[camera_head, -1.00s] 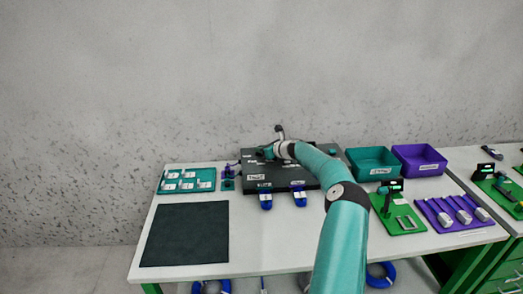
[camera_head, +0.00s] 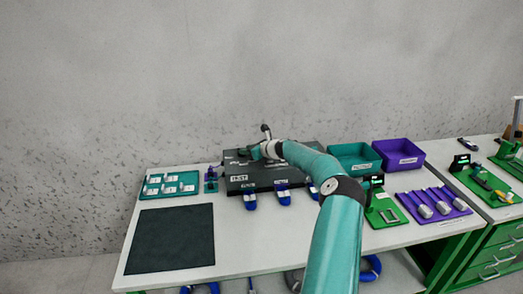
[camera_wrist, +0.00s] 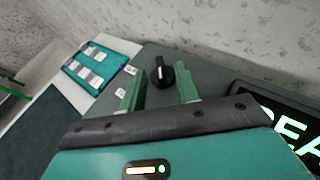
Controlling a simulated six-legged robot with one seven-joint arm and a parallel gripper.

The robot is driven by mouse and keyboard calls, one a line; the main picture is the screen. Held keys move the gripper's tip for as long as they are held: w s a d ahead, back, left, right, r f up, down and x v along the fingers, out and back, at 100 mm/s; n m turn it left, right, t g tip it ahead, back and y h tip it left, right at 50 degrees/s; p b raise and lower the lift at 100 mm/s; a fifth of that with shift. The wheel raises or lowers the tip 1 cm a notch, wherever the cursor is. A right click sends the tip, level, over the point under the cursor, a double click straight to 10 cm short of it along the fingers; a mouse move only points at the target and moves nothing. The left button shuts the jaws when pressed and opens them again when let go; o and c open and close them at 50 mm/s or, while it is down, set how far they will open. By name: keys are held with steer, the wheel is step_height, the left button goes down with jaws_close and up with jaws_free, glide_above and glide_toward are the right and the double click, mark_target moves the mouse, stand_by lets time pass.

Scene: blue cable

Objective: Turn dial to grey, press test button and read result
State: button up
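The black dial (camera_wrist: 162,74) sits on the dark grey test box (camera_wrist: 205,65) in the wrist view, with its knob bar standing up. My gripper (camera_wrist: 160,90) is open, and its two green fingers are apart with the dial showing between and beyond their tips. I cannot tell whether they touch it. Small white labels (camera_wrist: 130,70) lie beside the dial. A front label (camera_head: 239,178) seems to read "TEST".
Several blue plugs (camera_head: 283,197) line the box's front. A teal tray of white pieces (camera_head: 170,184) and a dark mat (camera_head: 170,238) lie left. Teal (camera_head: 353,157) and purple (camera_head: 398,154) bins, a green stand (camera_head: 385,213) and a purple rack (camera_head: 433,205) are right.

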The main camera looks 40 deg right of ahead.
steer(key=v, duration=1.1)
